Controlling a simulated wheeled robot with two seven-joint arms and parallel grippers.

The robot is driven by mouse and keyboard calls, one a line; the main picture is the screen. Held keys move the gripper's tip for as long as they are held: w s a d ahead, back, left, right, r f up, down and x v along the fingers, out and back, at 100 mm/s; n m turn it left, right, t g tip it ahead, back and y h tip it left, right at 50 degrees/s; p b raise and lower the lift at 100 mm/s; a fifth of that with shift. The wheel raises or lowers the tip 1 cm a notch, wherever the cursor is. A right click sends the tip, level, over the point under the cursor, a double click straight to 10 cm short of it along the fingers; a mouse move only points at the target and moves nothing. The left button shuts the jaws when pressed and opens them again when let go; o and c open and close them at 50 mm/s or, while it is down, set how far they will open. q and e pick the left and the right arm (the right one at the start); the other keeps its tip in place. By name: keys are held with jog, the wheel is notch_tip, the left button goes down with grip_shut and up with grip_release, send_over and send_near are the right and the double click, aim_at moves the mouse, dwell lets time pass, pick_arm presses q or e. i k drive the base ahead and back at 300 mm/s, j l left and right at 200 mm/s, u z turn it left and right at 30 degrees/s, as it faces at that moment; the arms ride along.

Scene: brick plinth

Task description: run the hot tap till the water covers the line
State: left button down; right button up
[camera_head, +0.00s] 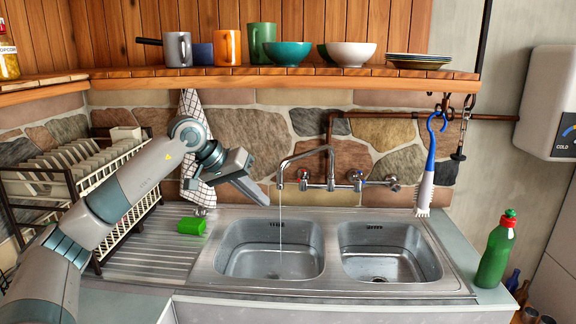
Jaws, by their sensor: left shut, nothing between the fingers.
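The metal mixer tap (330,160) is fixed to the stone wall behind the sink, with a small handle at each side. A thin stream of water (281,232) falls from its spout into the left basin (233,262). Some water seems to lie on the basin floor, but I cannot tell its depth. I cannot make out a line in the basin. My left gripper (262,199) is shut and empty, left of the spout and above the back of the left basin. It appears apart from the tap. My right gripper is out of view.
The right basin (420,262) looks empty. A dish rack (125,210) stands left, behind my arm. A green bottle (495,255) stands right. A blue-and-white brush (428,170) hangs under the shelf (300,78).

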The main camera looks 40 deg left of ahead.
aim_at(304, 173)
jog(key=i+j, duration=0.75)
jog(key=j, duration=0.1)
